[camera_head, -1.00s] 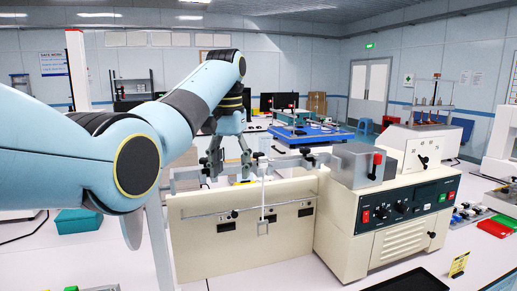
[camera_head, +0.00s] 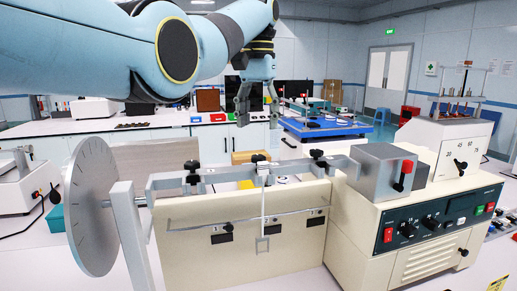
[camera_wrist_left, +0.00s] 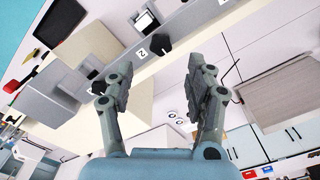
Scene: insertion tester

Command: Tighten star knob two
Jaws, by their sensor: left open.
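The tester's rail (camera_head: 225,175) carries black star knobs: a left one (camera_head: 193,172), a small middle one (camera_head: 258,159) and a right one (camera_head: 318,155). My left gripper (camera_head: 256,120) points down above the rail, near the middle knob in the picture, fingers spread and empty. In the left wrist view a black knob (camera_wrist_left: 158,44) sits beside a label "2" (camera_wrist_left: 140,52), beyond the open fingers (camera_wrist_left: 162,75) and apart from them. I cannot tell how tight any knob is. My right gripper is out of view.
A grey dial disc (camera_head: 92,205) stands at the rail's left end. The cream control cabinet (camera_head: 420,255) with a grey block (camera_head: 375,170) stands at the right. A blue platform device (camera_head: 325,128) is behind. The space above the rail is free around the gripper.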

